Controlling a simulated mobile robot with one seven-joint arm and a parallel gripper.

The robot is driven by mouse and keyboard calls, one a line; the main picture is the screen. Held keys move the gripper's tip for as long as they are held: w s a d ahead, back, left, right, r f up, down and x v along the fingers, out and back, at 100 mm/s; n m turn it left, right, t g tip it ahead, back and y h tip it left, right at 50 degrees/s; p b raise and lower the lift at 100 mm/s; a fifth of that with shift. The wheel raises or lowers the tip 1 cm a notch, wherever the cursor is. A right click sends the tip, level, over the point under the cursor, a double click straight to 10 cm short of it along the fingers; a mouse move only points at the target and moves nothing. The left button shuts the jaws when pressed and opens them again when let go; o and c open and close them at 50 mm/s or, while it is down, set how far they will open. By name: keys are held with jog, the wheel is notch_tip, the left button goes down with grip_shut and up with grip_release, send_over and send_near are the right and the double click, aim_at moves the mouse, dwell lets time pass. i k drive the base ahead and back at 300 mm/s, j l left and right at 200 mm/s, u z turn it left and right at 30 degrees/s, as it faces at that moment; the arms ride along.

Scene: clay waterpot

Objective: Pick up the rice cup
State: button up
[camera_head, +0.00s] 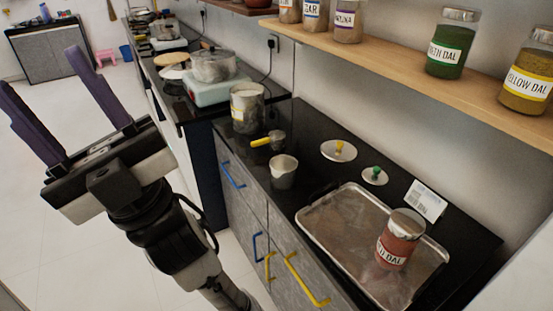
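A small plain metal cup (284,172) stands upright on the black counter. Behind it lies a small metal cup with a yellow handle (268,141). I cannot tell from labels which of them is the rice cup. My gripper (40,68) is at the left, raised over the floor in front of the counter. Its two dark fingers point up and stand wide apart, with nothing between them. It is well clear of both cups.
A metal tray (335,225) holds a red dal jar (398,240). Two lids (338,151), (375,176) and a white card (425,200) lie nearby. A larger canister (247,108) stands behind the cups. A wooden shelf (400,60) with jars overhangs the counter.

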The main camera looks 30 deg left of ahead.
aim_at(275, 140)
jog(key=i+j, duration=0.15)
jog(key=j, duration=0.25)
jog(key=i+j, duration=0.2)
jog(key=j, duration=0.2)
jog(key=i+j, duration=0.15)
jog(key=j, duration=0.25)
jog(key=i+j, duration=0.2)
jog(key=j, duration=0.15)
jog(key=i+j, duration=0.15)
jog(key=j, duration=0.25)
jog(key=i+l, duration=0.25)
jog(key=l, duration=0.2)
